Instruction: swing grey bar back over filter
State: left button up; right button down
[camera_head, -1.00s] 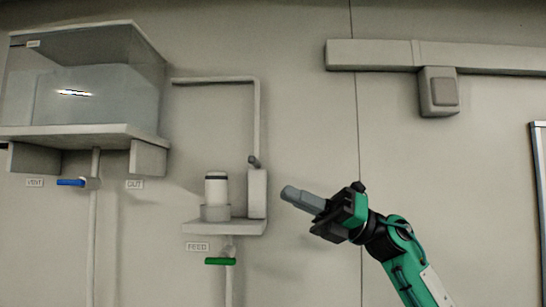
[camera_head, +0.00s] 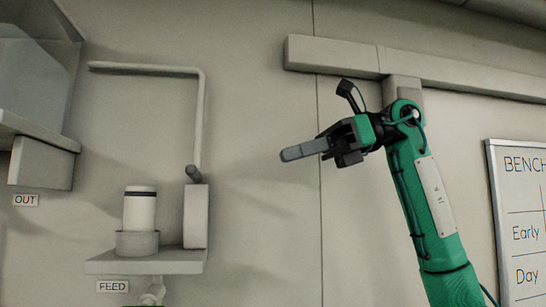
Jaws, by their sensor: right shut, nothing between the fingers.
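The grey bar (camera_head: 200,120) is a bent rod that rises from a pivot on a grey block (camera_head: 196,216), and its upper arm reaches left, high above the filter. The filter (camera_head: 140,208) is a white cylinder with a dark band near its top, upright in a grey round holder (camera_head: 137,243) on a small wall shelf (camera_head: 150,263). My right gripper (camera_head: 284,156) is shut and empty, its fingers pointing left. It is to the right of the bar, apart from it, at about the height of the bar's upright part. My left gripper is out of view.
A grey rail (camera_head: 330,54) runs along the wall behind my right arm. A glass-fronted tank (camera_head: 35,70) hangs at the far left above an OUT label (camera_head: 25,200). A FEED label (camera_head: 113,286) is under the shelf. A whiteboard (camera_head: 525,220) is at the right. The wall between bar and gripper is clear.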

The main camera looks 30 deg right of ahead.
aim_at(197, 173)
jog(key=p+x, duration=0.1)
jog(key=x, duration=0.2)
jog(key=p+x, duration=0.1)
jog(key=x, duration=0.3)
jog(key=r+p+x, duration=0.1)
jog(key=x, duration=0.2)
jog(key=shift+w+a+f+p, duration=0.1)
jog(key=shift+w+a+p, duration=0.15)
jog(key=shift+w+p, duration=0.15)
jog(key=shift+a, duration=0.6)
jog(key=shift+w+a+f, duration=0.15)
jog(key=shift+w, duration=0.1)
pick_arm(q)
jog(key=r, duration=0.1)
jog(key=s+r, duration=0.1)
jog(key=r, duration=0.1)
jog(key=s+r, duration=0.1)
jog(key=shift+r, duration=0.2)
